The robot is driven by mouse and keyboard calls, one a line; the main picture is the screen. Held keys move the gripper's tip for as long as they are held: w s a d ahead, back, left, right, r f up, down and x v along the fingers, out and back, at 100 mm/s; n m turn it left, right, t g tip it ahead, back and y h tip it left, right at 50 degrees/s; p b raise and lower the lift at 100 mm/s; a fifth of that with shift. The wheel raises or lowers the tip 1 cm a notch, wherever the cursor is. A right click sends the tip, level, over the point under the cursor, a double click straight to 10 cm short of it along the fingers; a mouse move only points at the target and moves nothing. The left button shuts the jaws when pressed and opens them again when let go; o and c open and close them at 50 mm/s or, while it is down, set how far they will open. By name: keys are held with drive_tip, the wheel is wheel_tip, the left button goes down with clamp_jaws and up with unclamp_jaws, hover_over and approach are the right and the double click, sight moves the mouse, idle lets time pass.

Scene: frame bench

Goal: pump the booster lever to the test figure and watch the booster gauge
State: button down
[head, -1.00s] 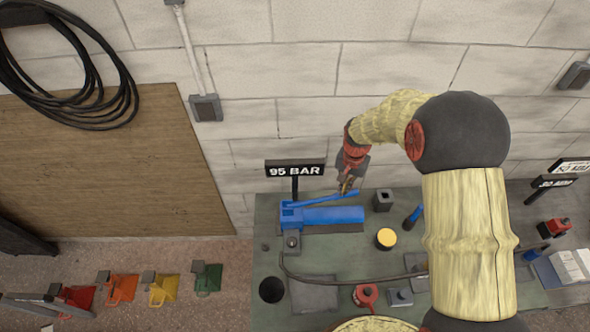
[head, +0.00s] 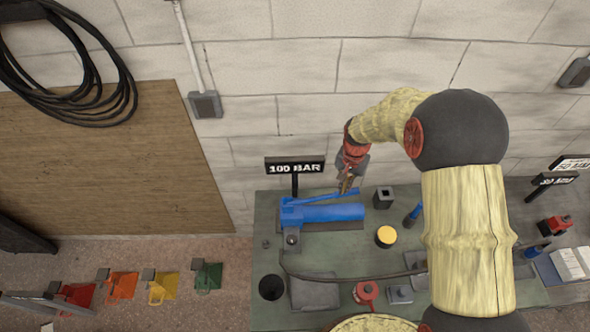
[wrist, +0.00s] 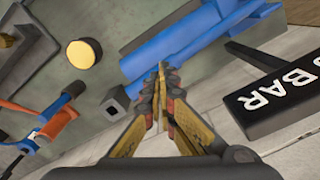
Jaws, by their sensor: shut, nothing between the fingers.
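The blue booster pump (head: 335,213) lies on the green bench top near the wall. Its blue lever (head: 325,199) runs above the body from the block at the left and rises slightly to the right. My gripper (head: 346,190) is shut and empty, with its tips at the lever's right end. In the wrist view the shut fingertips (wrist: 162,68) overlap the blue lever and pump; whether they touch the lever I cannot tell. The booster gauge sign (head: 295,168) behind the pump reads 100 BAR. The wrist view shows part of that sign (wrist: 270,100).
A yellow-topped cylinder (head: 386,237), a dark square socket block (head: 383,197) and a blue-handled tool (head: 413,215) stand right of the pump. A hose (head: 340,277) crosses the bench. A red item (head: 366,292) sits at the front. More signs (head: 558,179) stand at the right.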

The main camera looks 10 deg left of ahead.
wheel_tip(320, 180, down, 6)
drive_tip(key=b, duration=0.3)
drive_tip(key=shift+s+f, duration=0.1)
drive_tip(key=shift+f, duration=0.15)
drive_tip(key=shift+r+p, duration=1.85)
drive_tip(key=shift+r, duration=1.9)
drive_tip(key=shift+r+p, duration=1.4)
drive_tip(key=shift+r, duration=1.05)
